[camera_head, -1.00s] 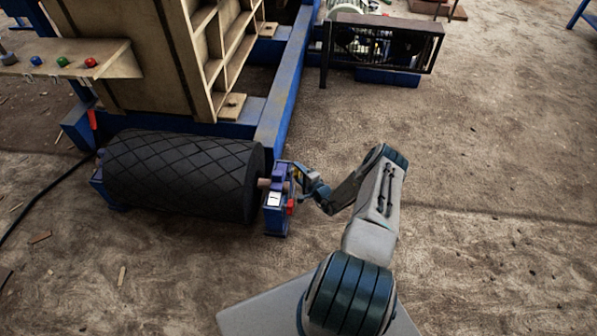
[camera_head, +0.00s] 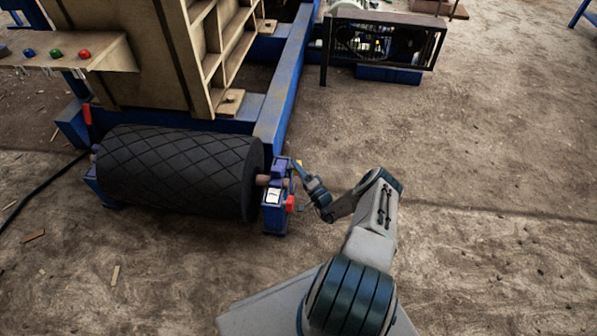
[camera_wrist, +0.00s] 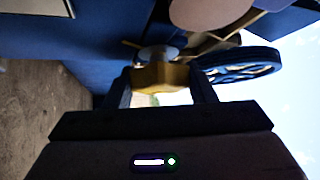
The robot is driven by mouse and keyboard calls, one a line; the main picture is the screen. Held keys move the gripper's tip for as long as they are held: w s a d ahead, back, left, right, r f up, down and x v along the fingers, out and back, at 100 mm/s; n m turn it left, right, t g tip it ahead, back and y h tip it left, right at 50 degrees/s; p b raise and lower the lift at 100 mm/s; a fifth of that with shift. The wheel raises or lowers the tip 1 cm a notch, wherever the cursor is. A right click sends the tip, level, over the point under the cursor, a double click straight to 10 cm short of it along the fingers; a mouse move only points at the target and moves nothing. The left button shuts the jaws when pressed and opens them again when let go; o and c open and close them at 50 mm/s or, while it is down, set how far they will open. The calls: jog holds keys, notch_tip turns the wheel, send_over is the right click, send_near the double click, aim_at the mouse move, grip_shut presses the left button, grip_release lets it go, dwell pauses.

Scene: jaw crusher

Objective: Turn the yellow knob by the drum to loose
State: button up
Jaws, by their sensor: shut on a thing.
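The yellow knob (camera_wrist: 162,77) is between the two fingers of my gripper (camera_wrist: 160,92) in the wrist view, with a finger against each side. My gripper is shut on it. In the head view only a small bit of yellow (camera_head: 298,168) shows by the blue bracket, and my gripper (camera_head: 297,172) is at the bracket's right side. The black drum (camera_head: 180,172) with a diamond pattern lies left of the bracket. I cannot read any mark for loose.
A blue bracket (camera_head: 275,208) with a white label and a red part (camera_head: 290,204) holds the drum's shaft end. A blue frame beam (camera_head: 285,85) runs behind it. A shelf with coloured buttons (camera_head: 105,55) stands at upper left.

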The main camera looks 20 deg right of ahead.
jog(key=shift+w, duration=0.1)
dwell(0.3)
jog(key=o, duration=1)
jog(key=p+v, duration=0.2)
jog(key=v, duration=1.1)
jog(key=shift+s+f, duration=0.2)
jog(key=shift+s, duration=0.2)
jog(key=shift+r+p, duration=0.1)
jog(key=shift+p, duration=0.2)
